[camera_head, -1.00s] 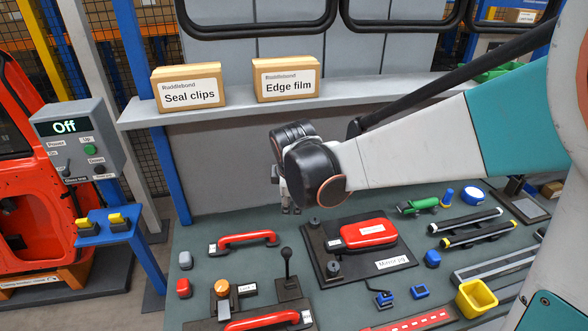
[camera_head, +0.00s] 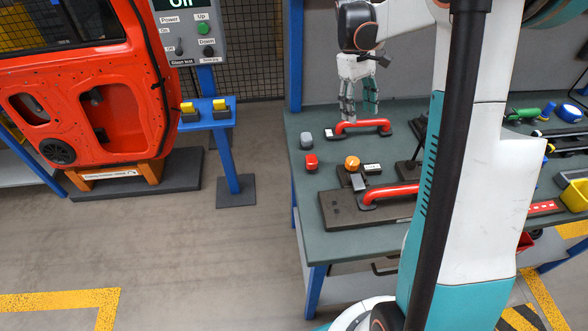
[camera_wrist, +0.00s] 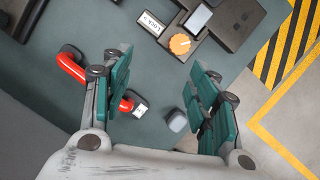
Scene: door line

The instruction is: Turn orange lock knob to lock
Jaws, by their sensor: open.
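My gripper (camera_head: 358,112) points down above the rear red handle (camera_head: 375,124), behind the knob in the head view. Its two green-padded fingers (camera_wrist: 160,60) are apart with nothing between them, and the knob is beyond their tips. Nothing touches the knob.
A grey cap (camera_head: 306,140) and a red cap (camera_head: 311,162) stand left of the knob. The front red handle (camera_head: 390,193) is fixed on a dark plate. A black lever (camera_head: 411,165) stands to the right, partly hidden by my arm. Free floor lies left of the bench.

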